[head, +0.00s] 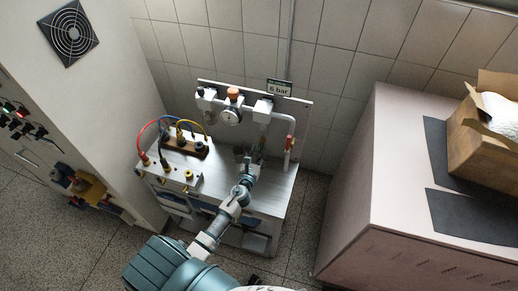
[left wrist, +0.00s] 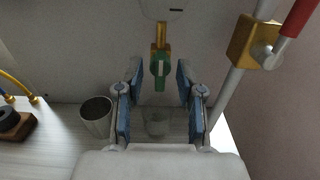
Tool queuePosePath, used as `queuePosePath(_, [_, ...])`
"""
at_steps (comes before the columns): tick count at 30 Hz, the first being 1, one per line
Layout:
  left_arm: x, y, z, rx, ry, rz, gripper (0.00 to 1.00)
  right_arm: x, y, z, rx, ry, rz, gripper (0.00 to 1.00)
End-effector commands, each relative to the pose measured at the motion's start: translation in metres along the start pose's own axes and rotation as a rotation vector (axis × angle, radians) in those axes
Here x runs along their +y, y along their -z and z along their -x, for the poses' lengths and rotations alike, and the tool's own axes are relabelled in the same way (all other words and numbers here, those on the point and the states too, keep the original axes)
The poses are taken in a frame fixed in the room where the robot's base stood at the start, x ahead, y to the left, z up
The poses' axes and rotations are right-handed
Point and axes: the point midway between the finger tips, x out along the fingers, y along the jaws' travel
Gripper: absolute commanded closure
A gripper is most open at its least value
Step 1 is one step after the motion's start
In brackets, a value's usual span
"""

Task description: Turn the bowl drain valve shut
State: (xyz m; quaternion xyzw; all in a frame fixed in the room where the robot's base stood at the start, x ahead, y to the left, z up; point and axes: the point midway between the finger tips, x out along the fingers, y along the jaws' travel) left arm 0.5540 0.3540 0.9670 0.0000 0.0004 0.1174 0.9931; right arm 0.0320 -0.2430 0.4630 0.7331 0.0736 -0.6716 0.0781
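The bowl drain valve shows in the left wrist view as a small brass body with a green handle (left wrist: 160,70) pointing down, below a pale bowl (left wrist: 163,8). My left gripper (left wrist: 160,82) is open, its two blue-padded fingers on either side of the green handle. Gaps show between the handle and both fingers; I see no contact. In the head view my left gripper (head: 248,160) is over the bench in front of the pipework, and the valve is too small to make out there. My right gripper is not in view.
A brass valve with a red lever (left wrist: 295,20) on a pale pipe is close at right. A metal cup (left wrist: 96,117) and a clear cup (left wrist: 157,122) stand below. Hoses (head: 150,135) are left on the bench (head: 275,190). A cabinet (head: 350,190) stands right.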

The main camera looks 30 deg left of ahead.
Motion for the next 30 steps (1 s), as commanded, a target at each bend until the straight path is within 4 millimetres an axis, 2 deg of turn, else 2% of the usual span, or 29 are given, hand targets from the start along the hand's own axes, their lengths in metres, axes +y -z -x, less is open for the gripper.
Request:
queuePosePath(3, [0.000,0.000,-0.013,0.000,-0.001,0.001,0.62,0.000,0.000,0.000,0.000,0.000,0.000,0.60])
queuePosePath(6, [0.000,0.000,-0.017,0.001,-0.001,0.001,0.62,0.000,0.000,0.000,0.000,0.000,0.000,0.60])
queuePosePath(14, [0.000,0.000,-0.018,0.000,0.000,0.001,0.62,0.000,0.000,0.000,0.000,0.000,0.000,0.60])
queuePosePath(18, [0.000,0.000,-0.018,0.001,0.000,0.001,0.95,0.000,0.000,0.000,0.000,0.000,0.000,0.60])
queuePosePath(19, [0.000,0.000,-0.018,0.001,0.000,0.001,1.00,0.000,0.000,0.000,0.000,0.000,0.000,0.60])
queuePosePath(30, [0.001,0.001,-0.018,0.001,-0.001,0.039,1.00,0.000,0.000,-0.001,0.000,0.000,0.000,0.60])
